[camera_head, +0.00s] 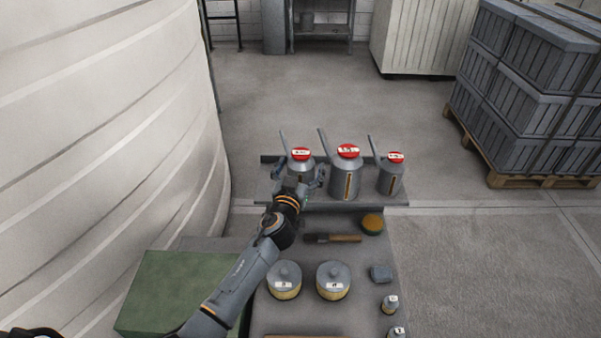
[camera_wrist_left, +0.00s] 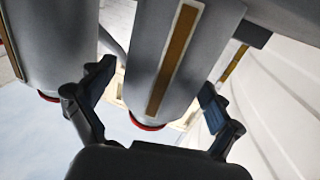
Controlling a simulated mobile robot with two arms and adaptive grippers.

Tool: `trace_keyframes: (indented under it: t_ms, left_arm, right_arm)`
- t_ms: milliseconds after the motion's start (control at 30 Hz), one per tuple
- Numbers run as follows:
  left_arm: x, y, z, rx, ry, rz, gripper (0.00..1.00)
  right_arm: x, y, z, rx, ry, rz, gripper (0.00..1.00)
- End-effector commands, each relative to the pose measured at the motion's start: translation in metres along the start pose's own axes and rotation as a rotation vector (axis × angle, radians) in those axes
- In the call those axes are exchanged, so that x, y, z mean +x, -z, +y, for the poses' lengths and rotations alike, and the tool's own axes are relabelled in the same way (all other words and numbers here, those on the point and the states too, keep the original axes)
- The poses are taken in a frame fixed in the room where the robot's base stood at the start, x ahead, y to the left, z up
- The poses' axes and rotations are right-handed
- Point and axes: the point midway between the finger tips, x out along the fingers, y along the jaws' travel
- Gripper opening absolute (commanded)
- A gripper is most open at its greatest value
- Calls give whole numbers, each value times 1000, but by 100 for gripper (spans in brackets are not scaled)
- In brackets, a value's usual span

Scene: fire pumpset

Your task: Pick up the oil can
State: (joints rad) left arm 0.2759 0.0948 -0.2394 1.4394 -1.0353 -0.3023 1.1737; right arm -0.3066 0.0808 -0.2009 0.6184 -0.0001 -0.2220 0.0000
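Three grey oil cans with long spouts and red caps stand upright on a raised shelf: a left can (camera_head: 301,171), a larger middle can (camera_head: 344,182) and a right can (camera_head: 390,182). My left gripper (camera_head: 304,181) is at the left can, its fingers spread on either side of it. In the left wrist view, which looks upside down, this can (camera_wrist_left: 185,55) with its amber strip lies between the open fingers (camera_wrist_left: 155,95). A gap shows at the left finger; contact at the right finger is unclear. Another can (camera_wrist_left: 55,50) is beside it. My right gripper is out of view.
The lower bench holds a brush (camera_head: 340,239), a round orange-topped item (camera_head: 372,223), two lidded tins (camera_head: 284,281) (camera_head: 333,281) and small bottles (camera_head: 390,304). A large pale tank (camera_head: 110,120) stands close on the left. Open floor lies behind the shelf.

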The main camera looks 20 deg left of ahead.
Motion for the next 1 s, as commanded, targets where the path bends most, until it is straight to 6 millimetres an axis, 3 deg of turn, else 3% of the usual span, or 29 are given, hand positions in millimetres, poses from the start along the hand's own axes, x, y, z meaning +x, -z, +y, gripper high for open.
trace_keyframes:
  t_ms: [33, 300, 767, 933, 1000]
  left_arm:
    - [0, 0, 0, 0, 0, 0, 75]
    - [0, 0, 0, 0, 0, 0, 22]
    - [0, 12, 0, -1, 1, 5, 22]
    - [0, 35, 0, 0, -2, 11, 22]
    - [-10, 49, -2, 0, -1, 10, 22]
  right_arm:
    - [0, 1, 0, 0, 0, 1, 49]
    - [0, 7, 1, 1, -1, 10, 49]
    - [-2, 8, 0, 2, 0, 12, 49]
    - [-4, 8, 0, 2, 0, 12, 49]
    - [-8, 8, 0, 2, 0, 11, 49]
